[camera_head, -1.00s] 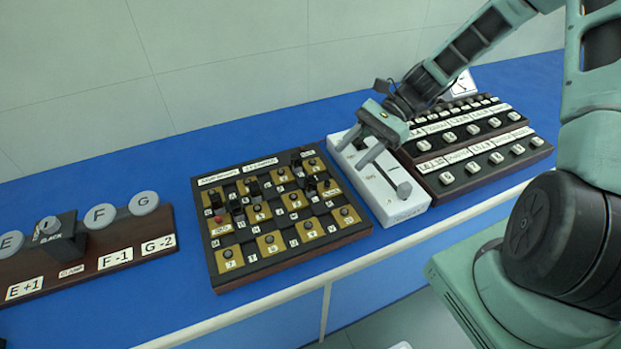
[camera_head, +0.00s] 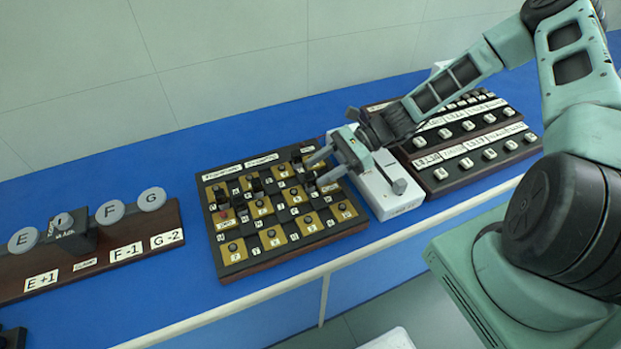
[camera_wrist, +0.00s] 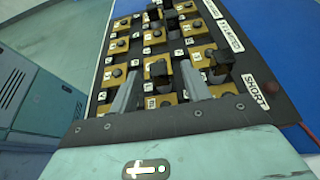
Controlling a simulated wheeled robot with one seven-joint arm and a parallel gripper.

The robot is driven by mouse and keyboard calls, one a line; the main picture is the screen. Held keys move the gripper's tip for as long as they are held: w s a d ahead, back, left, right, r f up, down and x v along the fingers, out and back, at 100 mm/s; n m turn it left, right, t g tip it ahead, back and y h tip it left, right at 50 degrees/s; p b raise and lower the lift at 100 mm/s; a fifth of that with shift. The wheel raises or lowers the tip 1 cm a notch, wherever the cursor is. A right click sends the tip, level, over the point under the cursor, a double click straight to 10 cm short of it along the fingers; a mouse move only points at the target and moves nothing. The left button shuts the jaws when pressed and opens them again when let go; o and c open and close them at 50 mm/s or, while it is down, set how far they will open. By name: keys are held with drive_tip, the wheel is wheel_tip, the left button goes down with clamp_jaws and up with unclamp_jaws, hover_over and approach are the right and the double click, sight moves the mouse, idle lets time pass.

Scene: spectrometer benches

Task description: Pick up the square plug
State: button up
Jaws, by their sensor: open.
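Several black plugs stand upright on a dark board with a gold-and-black checker pattern (camera_head: 273,262). I cannot tell for sure which one is the square plug. In the wrist view a black block-shaped plug (camera_wrist: 160,73) stands between the fingers of my gripper (camera_wrist: 161,66), and another dark plug (camera_wrist: 221,62) stands just right of the right finger. More black plugs (camera_wrist: 169,20) stand farther up the board. In the head view my gripper (camera_head: 313,170) is open over the board's right side, its fingers pointing left. Nothing is held; contact with a plug cannot be made out.
At left a wooden rack (camera_head: 105,262) carries round discs. Open blue bench top (camera_head: 165,165) lies behind the board.

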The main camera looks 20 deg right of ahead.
sight(306, 180)
drive_tip(key=p+x, duration=0.2)
drive_tip(key=x, duration=0.2)
drive_tip(key=shift+s+a, duration=0.2)
drive_tip(key=shift+a, duration=0.05)
drive_tip(key=shift+a+f, duration=0.3)
drive_tip(key=shift+a, duration=0.1)
clamp_jaws()
